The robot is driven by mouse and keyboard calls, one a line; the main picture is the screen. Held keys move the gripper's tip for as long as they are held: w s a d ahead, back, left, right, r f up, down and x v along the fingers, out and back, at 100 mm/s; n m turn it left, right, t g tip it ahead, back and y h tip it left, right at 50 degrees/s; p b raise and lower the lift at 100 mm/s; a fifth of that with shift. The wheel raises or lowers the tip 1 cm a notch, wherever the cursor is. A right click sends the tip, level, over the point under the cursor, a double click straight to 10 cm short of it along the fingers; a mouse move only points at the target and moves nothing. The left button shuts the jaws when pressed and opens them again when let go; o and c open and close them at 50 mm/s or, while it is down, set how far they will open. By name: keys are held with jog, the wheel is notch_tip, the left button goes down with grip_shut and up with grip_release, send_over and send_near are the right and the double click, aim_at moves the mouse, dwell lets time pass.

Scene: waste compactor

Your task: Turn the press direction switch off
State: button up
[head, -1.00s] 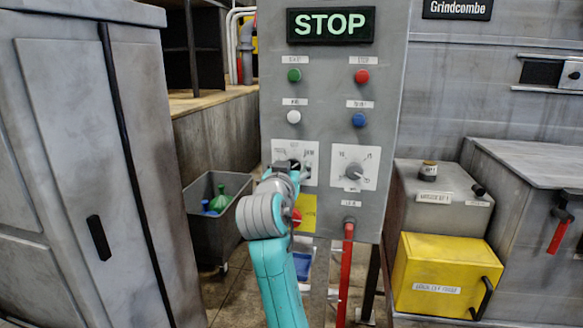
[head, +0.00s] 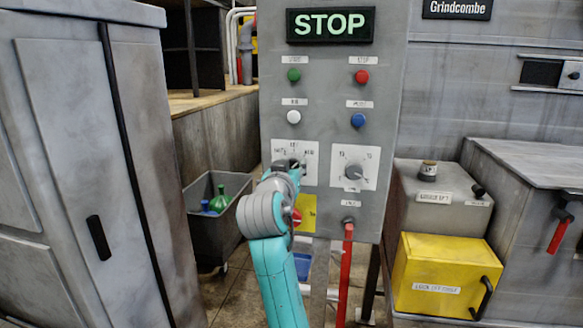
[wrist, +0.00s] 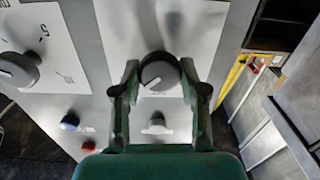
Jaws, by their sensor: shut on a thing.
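The press direction switch is a dark round knob (wrist: 160,73) with a pale pointer line, on a white plate (wrist: 118,45). In the wrist view the fingers of my gripper (wrist: 159,80) are closed on the knob from both sides. The pointer line slants toward the lower left of that picture. In the head view my gripper (head: 292,168) reaches the lower left of the grey control panel (head: 330,215) and largely hides the knob. The labels above the knob on the white plate (head: 311,178) are too small to read surely.
A second dial (head: 354,172) is right of the switch. Green (head: 293,75), red (head: 361,76), white (head: 293,117) and blue (head: 358,120) buttons sit above. A red lever (head: 345,265) hangs below. A grey cabinet (head: 75,150) stands left, a yellow box (head: 446,275) right.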

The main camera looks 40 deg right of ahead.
jog(key=n, duration=0.4)
jog(key=shift+n, duration=0.4)
jog(key=shift+w+a+f+n, duration=0.1)
jog(key=shift+n, duration=2)
jog(key=o, duration=1.1)
jog(key=v, duration=1.2)
